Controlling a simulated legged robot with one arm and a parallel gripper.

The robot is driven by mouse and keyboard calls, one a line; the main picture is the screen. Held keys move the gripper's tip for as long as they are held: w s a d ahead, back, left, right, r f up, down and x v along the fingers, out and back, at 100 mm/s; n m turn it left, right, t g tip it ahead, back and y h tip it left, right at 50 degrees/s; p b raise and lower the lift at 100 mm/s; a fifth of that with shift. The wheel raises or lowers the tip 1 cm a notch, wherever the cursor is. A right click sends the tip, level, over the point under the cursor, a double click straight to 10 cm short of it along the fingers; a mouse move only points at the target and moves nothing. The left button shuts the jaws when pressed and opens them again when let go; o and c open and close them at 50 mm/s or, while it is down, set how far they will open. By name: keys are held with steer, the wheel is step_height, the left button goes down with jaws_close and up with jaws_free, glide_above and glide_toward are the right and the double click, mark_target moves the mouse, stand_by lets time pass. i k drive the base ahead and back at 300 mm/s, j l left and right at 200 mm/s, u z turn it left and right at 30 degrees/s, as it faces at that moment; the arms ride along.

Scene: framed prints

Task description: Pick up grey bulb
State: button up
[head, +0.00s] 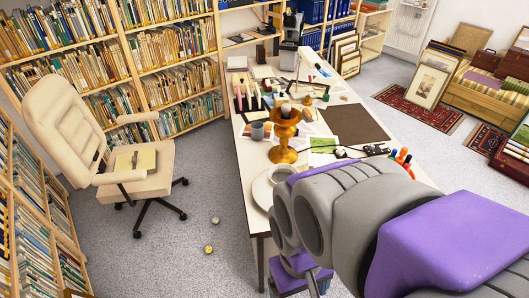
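A small round grey object (215,220), possibly the grey bulb, lies on the speckled carpet left of the desk; it is too small to tell for sure. A small yellowish round object (208,249) lies on the carpet just in front of it. My grey and purple arm reaches in from the lower right over the desk's near end. My gripper (300,278) shows only in part at the bottom, below the arm and right of both round objects, apart from them. Its fingertips are not clear, and I cannot see whether it holds anything.
A white desk (255,220) carries a golden candlestick (285,140), a mug (258,131), papers and tools. A cream swivel chair (140,180) stands to the left. Bookshelves (130,60) line the left and back. The carpet between chair and desk is mostly clear.

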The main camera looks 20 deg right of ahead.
mark_target(285, 107)
steer(key=i+j+z, duration=0.3)
steer(key=i, duration=0.25)
steer(key=i+j+z, duration=0.3)
steer(key=i+j, duration=0.2)
